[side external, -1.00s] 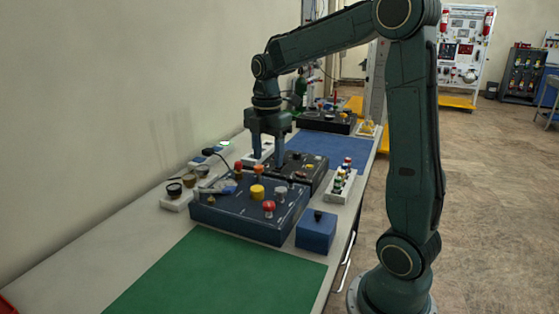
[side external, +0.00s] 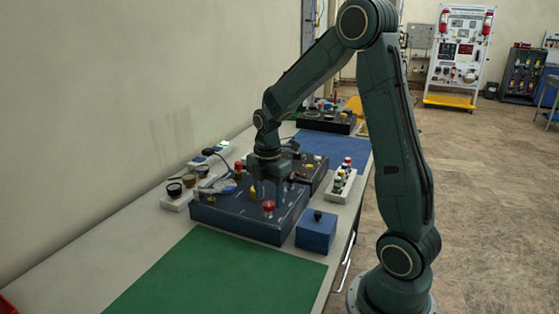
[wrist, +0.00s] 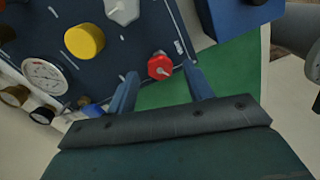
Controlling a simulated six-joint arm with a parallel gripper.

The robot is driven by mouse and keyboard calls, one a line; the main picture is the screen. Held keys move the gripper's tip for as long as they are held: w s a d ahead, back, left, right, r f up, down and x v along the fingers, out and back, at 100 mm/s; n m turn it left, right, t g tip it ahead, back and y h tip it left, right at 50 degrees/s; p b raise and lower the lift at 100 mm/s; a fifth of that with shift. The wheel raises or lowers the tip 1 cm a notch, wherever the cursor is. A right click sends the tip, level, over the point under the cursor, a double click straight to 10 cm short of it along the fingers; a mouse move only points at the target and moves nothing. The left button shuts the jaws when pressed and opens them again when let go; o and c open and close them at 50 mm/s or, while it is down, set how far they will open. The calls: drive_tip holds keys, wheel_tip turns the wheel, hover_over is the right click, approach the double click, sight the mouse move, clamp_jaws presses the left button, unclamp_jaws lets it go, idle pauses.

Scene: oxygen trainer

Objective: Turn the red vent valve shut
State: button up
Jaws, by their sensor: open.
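The red valve knob (side external: 268,206) stands on the near right part of the blue sloped panel (side external: 230,221). In the wrist view the red knob (wrist: 160,66) has a faceted rim and a small stem at its centre. My gripper (side external: 268,193) is low over the panel, pointing down, just above and behind the red knob. In the wrist view my gripper (wrist: 161,75) is open, with one finger on each side of the knob's picture. Gaps show between fingers and knob, and I see no contact. The gripper partly hides the yellow knob in the side view.
The yellow knob (wrist: 84,40), a grey knob (wrist: 122,10) and a white gauge (wrist: 44,76) stand close by on the panel. A blue box (side external: 316,232) with a black knob stands to the right. The green mat (side external: 215,275) in front is clear.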

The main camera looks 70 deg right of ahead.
drive_tip(key=shift+f, duration=0.9)
drive_tip(key=c, duration=1)
